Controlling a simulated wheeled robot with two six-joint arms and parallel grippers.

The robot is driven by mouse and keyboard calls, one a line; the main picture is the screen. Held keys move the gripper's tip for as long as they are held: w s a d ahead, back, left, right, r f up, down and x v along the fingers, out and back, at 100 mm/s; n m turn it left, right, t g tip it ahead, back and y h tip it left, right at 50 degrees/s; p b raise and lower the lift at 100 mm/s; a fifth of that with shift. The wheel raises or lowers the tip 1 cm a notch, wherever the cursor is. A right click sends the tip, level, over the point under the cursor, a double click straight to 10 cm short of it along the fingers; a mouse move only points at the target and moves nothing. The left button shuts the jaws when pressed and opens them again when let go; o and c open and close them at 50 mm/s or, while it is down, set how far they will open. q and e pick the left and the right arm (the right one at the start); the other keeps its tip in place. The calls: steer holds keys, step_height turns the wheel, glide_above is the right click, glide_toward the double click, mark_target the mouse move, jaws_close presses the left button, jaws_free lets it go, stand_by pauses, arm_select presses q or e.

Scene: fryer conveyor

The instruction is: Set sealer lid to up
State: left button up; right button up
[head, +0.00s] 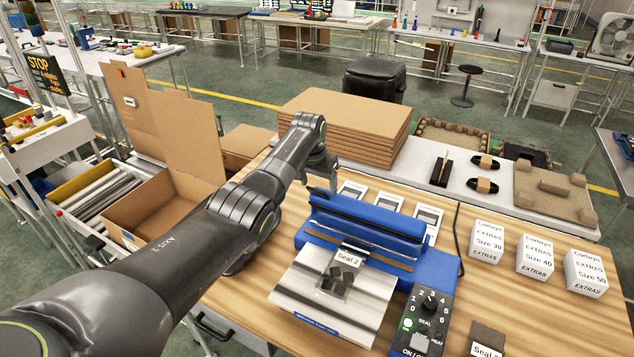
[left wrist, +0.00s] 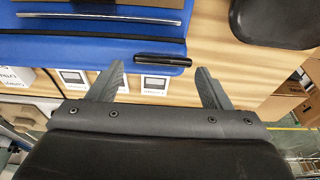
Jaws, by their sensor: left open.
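The blue sealer (head: 433,268) stands on the wooden table. Its blue lid (head: 370,222) appears lifted off the base at the back, with a dark strip facing forward; I cannot tell its exact angle. A silver pouch (head: 318,300) with dark pieces and a "Seal 2" label lies at the sealer's front. My left gripper (head: 325,185) is above and behind the lid's left end. In the left wrist view my left gripper (left wrist: 158,80) is open, and a black handle (left wrist: 163,60) on the lid shows just beyond the gap between its fingers. No contact is visible. My right gripper is out of view.
White "EXTRAS" boxes (head: 535,257) stand further right. Stacked cardboard (head: 345,130) lies behind, and an open carton (head: 165,207) is at left.

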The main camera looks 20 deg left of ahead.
arm_select(q)
steer(key=shift+o, duration=0.2)
steer(key=shift+w+f, duration=0.1)
steer(key=shift+w, duration=0.05)
steer(key=shift+s, duration=0.2)
steer(key=shift+s+a+r, duration=0.1)
steer(key=shift+r, duration=0.6)
steer(key=b+v, duration=0.3)
steer(key=v, duration=1.3)
steer(key=shift+b, duration=0.35)
